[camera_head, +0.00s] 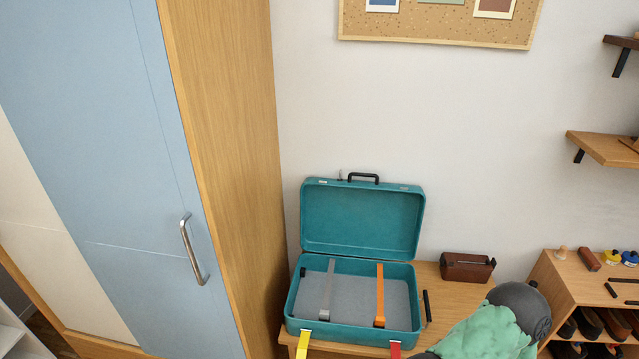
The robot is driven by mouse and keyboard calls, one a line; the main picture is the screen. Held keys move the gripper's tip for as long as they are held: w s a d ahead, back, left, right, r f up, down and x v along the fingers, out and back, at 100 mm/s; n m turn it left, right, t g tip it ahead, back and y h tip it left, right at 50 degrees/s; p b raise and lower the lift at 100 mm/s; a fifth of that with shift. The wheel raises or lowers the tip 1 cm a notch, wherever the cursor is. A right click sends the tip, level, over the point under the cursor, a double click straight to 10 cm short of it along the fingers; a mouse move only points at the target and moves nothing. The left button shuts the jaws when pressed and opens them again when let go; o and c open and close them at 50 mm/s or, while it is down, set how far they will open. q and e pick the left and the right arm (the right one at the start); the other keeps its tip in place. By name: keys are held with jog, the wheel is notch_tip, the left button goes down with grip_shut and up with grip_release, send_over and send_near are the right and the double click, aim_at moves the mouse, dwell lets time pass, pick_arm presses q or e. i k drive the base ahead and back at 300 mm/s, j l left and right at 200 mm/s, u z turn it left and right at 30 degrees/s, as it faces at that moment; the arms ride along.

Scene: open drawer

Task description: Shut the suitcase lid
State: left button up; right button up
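The teal suitcase (355,328) stands open on a wooden table. Its lid (362,219) is raised, close to upright at the back, with a black handle (363,177) on its top edge. The base has a grey lining crossed by a grey strap (328,290) and an orange strap (380,293). A yellow tag (303,343) and a red tag (395,350) hang at the front. A green and dark grey part of my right arm shows at the lower right, beside the suitcase. Neither of my grippers' fingers can be seen.
A brown box (467,267) sits on the table (440,300) right of the suitcase. A tall wardrobe (225,150) stands close on the left. A shoe shelf (580,285) and wall shelves (605,149) are at the right. The wall is behind the lid.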

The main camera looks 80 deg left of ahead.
aim_at(377, 220)
jog(key=j+u, duration=0.1)
jog(key=u, duration=2.3)
